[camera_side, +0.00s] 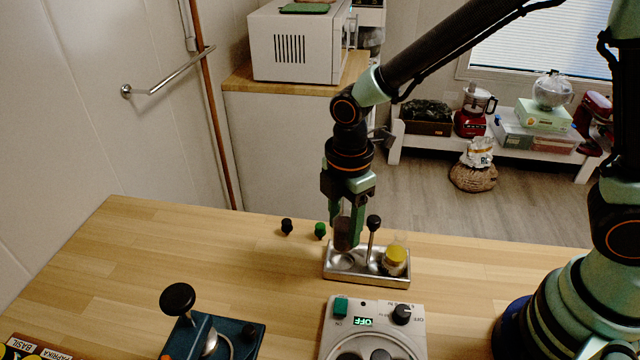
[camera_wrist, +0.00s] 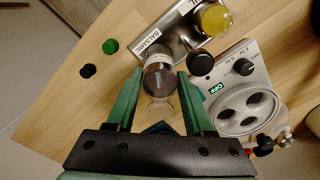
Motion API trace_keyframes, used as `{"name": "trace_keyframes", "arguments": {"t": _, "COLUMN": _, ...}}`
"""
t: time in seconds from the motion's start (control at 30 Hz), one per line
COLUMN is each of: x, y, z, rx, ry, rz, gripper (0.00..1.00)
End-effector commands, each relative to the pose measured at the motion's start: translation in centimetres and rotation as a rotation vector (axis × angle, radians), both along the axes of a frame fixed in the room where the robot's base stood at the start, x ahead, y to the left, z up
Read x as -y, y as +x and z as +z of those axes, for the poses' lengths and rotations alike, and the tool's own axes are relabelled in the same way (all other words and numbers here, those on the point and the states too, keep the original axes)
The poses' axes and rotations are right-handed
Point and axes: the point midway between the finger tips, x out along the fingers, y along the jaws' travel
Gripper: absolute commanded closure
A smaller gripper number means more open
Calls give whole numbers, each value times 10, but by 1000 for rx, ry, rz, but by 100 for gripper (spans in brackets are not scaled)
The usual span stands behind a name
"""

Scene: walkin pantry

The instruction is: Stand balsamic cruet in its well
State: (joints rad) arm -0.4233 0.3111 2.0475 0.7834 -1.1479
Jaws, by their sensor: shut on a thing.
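My gripper (camera_side: 347,226) points down over the left end of the metal cruet stand (camera_side: 367,280). It is shut on the balsamic cruet (camera_side: 343,238), a small glass bottle with dark contents. In the wrist view the cruet (camera_wrist: 158,80) is between the green fingers, beside the stand's BALSAMIC label (camera_wrist: 152,43). The cruet looks about upright. Its base is at or just above the round left well (camera_side: 344,260), whose rim shows below it; I cannot tell if they touch. A yellow oil cruet (camera_side: 396,258) stands at the stand's right end.
The stand's black-knobbed post (camera_side: 374,222) rises close right of my gripper. A black stopper (camera_side: 287,226) and a green stopper (camera_side: 320,230) are on the table to the left. A grey device (camera_side: 411,325) and a blue press (camera_side: 238,340) are in front.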

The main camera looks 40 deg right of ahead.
Motion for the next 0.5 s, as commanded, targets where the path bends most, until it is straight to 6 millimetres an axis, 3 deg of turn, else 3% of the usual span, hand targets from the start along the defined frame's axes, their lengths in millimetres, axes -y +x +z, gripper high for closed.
{"name": "trace_keyframes", "arguments": {"t": 0.5, "x": 0, "y": 0, "z": -54, "rx": -1, "ry": 0, "rz": 0, "gripper": 100}}
